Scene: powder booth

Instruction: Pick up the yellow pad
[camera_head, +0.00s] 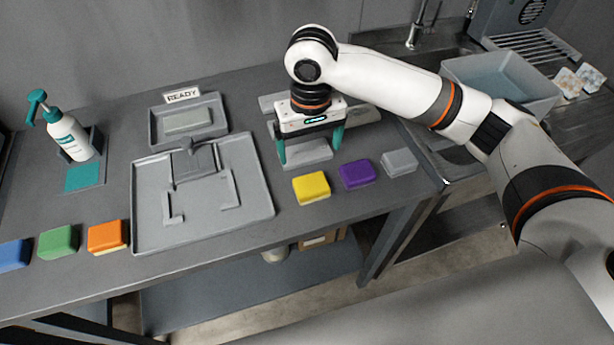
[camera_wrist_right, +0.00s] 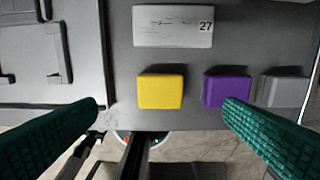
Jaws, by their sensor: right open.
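The yellow pad (camera_head: 311,187) lies on the grey bench near its front edge, left of the purple pad (camera_head: 356,174). In the right wrist view the yellow pad (camera_wrist_right: 160,91) sits between the two green fingers, a little above their tips in the picture. My right gripper (camera_head: 310,155) is open and empty, pointing down above the bench behind the yellow pad. Its fingers also show in the right wrist view (camera_wrist_right: 160,105), the right fingertip overlapping the lower edge of the purple pad. My left gripper is not in view.
A grey pad (camera_head: 399,162) lies right of the purple one. A plate marked 27 (camera_wrist_right: 172,26) lies behind the yellow pad. A grey tray (camera_head: 258,205) stands to the left, with orange (camera_head: 107,237), green (camera_head: 59,242) and blue (camera_head: 13,253) pads beyond it. The sink is at the right.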

